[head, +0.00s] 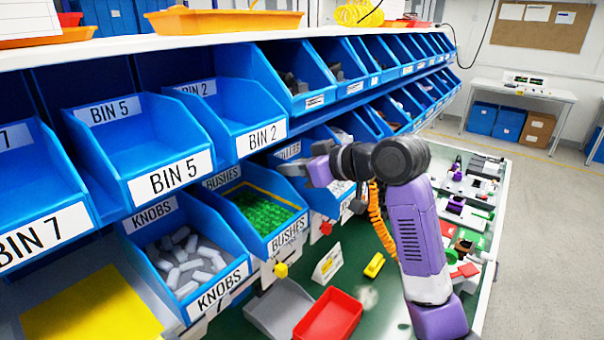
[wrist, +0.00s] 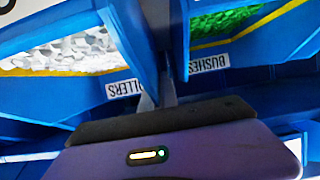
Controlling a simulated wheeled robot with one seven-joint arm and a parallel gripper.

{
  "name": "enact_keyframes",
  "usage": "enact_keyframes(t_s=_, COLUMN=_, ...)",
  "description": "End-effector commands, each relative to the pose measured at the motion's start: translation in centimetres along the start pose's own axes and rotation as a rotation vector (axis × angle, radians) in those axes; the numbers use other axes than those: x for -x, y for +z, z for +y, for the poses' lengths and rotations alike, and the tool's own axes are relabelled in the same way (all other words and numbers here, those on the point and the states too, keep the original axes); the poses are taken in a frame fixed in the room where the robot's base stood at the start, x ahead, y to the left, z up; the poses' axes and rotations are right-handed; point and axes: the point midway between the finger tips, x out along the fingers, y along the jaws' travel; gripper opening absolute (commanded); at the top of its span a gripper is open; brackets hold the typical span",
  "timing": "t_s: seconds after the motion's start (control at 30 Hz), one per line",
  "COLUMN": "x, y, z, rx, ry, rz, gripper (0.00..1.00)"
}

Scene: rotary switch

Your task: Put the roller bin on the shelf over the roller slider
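The roller bin (head: 288,152) is a blue bin on the lower shelf, just behind the bushes bin (head: 282,239), mostly hidden by my arm in the head view. In the wrist view the roller bin (wrist: 125,88) shows upside down, with a part-covered label and pale rollers inside, beside the bushes bin (wrist: 209,64) with its green contents. My gripper (head: 292,168) is at the front of the roller bin. In the wrist view my gripper (wrist: 168,92) reaches between the two bins' walls. Whether its fingers are closed on a wall is unclear. I cannot identify the roller slider.
The knobs bin (head: 190,262) stands nearer on the same shelf. Bin 2 (head: 232,105) and Bin 5 (head: 148,150) are on the shelf above. A red tray (head: 328,316) and a grey tray (head: 280,307) lie on the green bench top (head: 385,300) below.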

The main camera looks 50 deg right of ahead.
Motion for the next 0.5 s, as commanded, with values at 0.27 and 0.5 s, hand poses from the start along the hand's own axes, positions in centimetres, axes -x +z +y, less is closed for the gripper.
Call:
enact_keyframes(t_s=0.27, x=-2.8, y=-0.7, z=-0.1, rx=0.003, ry=-0.002, rz=0.002, gripper=0.00)
enact_keyframes(t_s=0.5, x=-4.3, y=-0.9, z=0.0, rx=0.002, ry=0.000, rz=0.002, gripper=0.00)
